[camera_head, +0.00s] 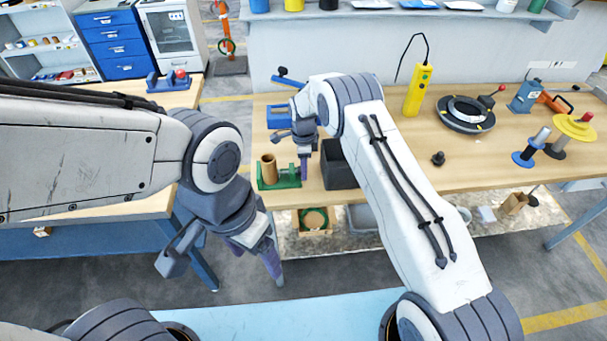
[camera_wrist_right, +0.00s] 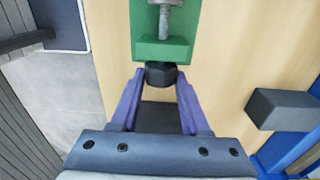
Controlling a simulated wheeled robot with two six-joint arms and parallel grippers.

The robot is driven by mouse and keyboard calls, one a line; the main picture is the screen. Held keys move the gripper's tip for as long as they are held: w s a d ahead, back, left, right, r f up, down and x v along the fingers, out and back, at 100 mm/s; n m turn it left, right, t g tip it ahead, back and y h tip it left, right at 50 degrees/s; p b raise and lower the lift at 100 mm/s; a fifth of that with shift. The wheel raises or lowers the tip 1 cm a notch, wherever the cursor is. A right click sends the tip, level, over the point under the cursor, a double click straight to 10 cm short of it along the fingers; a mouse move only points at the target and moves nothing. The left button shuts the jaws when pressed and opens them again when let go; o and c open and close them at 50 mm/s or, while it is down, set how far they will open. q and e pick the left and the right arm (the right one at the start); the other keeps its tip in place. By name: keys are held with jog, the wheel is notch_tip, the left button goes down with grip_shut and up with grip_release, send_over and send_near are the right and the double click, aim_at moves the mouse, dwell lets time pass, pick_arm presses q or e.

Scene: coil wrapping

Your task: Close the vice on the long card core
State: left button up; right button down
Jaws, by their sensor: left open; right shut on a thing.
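The green vice (camera_head: 284,181) stands on the front edge of the workbench. The brown card core (camera_head: 268,166) stands upright at its left end. I cannot tell whether the jaws touch the core. My right gripper (camera_head: 304,172) is at the vice's right end. In the right wrist view, the gripper (camera_wrist_right: 159,78) is shut on the vice's black knob (camera_wrist_right: 160,74), at the end of the grey screw (camera_wrist_right: 169,18) and green vice body (camera_wrist_right: 163,48). The core is out of that view. My left gripper (camera_head: 258,262) is open and empty, low in front of the bench.
A black open box (camera_head: 338,168) stands just right of my right gripper. A blue object (camera_head: 278,118) lies behind the vice. A yellow device (camera_head: 417,92) and a black ring fixture (camera_head: 466,113) stand further right. The bench between them is mostly clear.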

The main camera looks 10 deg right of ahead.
jog(key=shift+w+f+g+b, duration=0.35)
jog(key=shift+g+b, duration=0.45)
jog(key=shift+b, duration=1.35)
jog(key=shift+s+r+g+b, duration=0.15)
jog(key=shift+r+g+b, duration=0.1)
jog(key=shift+g+b, duration=0.25)
jog(key=shift+r, duration=0.1)
jog(key=shift+c, duration=1.9)
grip_release()
jog(key=shift+r, duration=0.15)
